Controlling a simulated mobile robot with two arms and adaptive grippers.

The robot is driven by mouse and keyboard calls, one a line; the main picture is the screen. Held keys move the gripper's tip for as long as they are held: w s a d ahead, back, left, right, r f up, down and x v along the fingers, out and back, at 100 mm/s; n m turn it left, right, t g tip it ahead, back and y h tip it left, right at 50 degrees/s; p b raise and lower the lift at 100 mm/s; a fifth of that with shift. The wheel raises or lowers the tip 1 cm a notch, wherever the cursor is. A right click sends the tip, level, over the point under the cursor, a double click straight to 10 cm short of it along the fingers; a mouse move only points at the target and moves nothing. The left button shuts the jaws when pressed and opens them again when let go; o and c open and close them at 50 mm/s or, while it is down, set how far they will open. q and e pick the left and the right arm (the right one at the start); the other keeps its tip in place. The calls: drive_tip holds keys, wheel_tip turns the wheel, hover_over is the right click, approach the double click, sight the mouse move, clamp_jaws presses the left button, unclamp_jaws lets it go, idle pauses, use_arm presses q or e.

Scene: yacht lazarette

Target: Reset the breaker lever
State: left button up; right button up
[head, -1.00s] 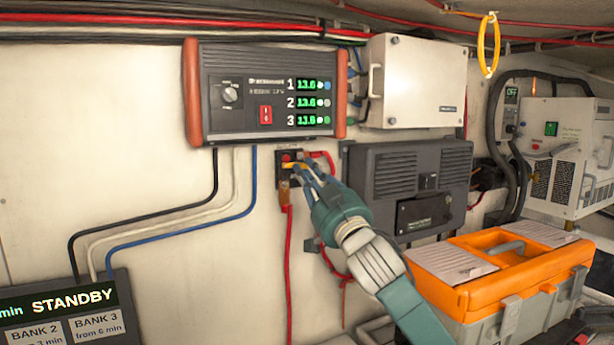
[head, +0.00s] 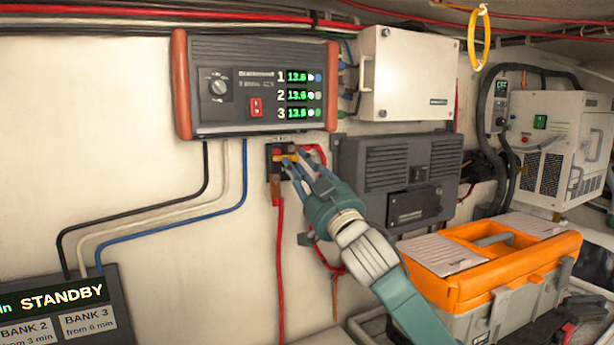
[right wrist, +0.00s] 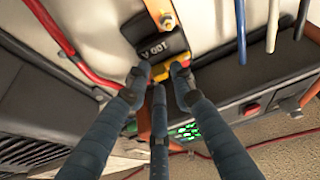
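The breaker (head: 275,161) is a small dark block on the wall under the charger panel, with a red part at its top left and a yellow lever (head: 287,158) across it. My left gripper is out of view.
The charger panel (head: 235,82) with green readouts is just above the breaker. Red cables (head: 281,260) hang below it. A dark vented box (head: 397,178) and an orange-lidded toolbox (head: 480,275) are to the right. A STANDBY display (head: 65,300) is lower left.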

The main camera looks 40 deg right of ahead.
drive_tip(key=v, duration=1.1)
drive_tip(key=shift+s, duration=0.35)
drive_tip(key=shift+a+f, duration=0.1)
